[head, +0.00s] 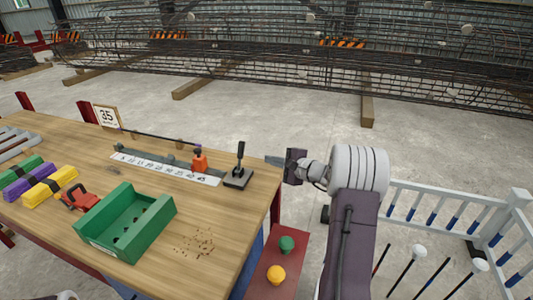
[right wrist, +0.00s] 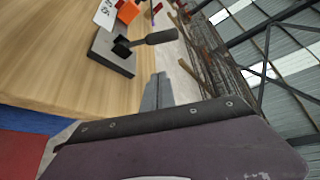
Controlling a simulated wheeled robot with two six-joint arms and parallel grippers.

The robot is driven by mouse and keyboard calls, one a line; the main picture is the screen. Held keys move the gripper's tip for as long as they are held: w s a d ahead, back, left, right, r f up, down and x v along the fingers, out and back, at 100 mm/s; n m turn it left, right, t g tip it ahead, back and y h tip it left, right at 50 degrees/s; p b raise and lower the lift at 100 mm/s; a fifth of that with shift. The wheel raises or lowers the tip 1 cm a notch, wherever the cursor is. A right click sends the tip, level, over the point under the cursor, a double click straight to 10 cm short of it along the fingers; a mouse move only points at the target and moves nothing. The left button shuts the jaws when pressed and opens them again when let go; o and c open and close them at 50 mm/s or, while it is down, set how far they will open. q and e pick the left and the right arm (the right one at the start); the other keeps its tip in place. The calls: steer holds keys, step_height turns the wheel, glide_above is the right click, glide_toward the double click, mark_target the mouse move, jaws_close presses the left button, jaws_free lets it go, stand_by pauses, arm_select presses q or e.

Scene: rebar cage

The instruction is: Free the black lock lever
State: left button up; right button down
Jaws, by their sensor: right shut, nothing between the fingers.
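The black lock lever (head: 240,155) stands upright on its dark base plate (head: 238,180) near the table's right edge. In the right wrist view the lever (right wrist: 155,38) and its base (right wrist: 112,55) show at the upper middle. My right gripper (head: 272,160) is shut and empty, just right of the lever and apart from it. Its closed fingers (right wrist: 157,92) also show in the right wrist view, below the lever. My left gripper is not in view; a small pale part of my body shows at the bottom edge of the head view.
A numbered scale strip (head: 165,168) with an orange slider block (head: 199,162) lies left of the lever. A green open box (head: 158,222), red tool (head: 79,200) and coloured blocks (head: 42,187) are farther left. A red side shelf (head: 262,289) holds green and yellow knobs. A white railing (head: 450,203) stands right.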

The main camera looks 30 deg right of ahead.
mark_target(240, 156)
steer(key=x, duration=0.3)
steer(key=d+x, duration=0.1)
steer(key=x, duration=0.5)
steer(key=shift+w+d+r+p, duration=0.2)
steer(key=shift+w+p, duration=0.15)
steer(key=shift+w, duration=0.25)
steer(key=shift+s+a+r, duration=0.2)
steer(key=shift+a+r, duration=0.1)
steer(key=shift+a, duration=0.25)
steer(key=shift+s+a+r, duration=0.2)
steer(key=shift+a+r, duration=0.1)
steer(key=shift+a, duration=0.25)
steer(key=shift+s+a+r, duration=0.15)
steer(key=shift+a+r, duration=0.15)
steer(key=shift+a, duration=0.3)
steer(key=shift+f+h, duration=0.1)
steer(key=shift+h, duration=0.2)
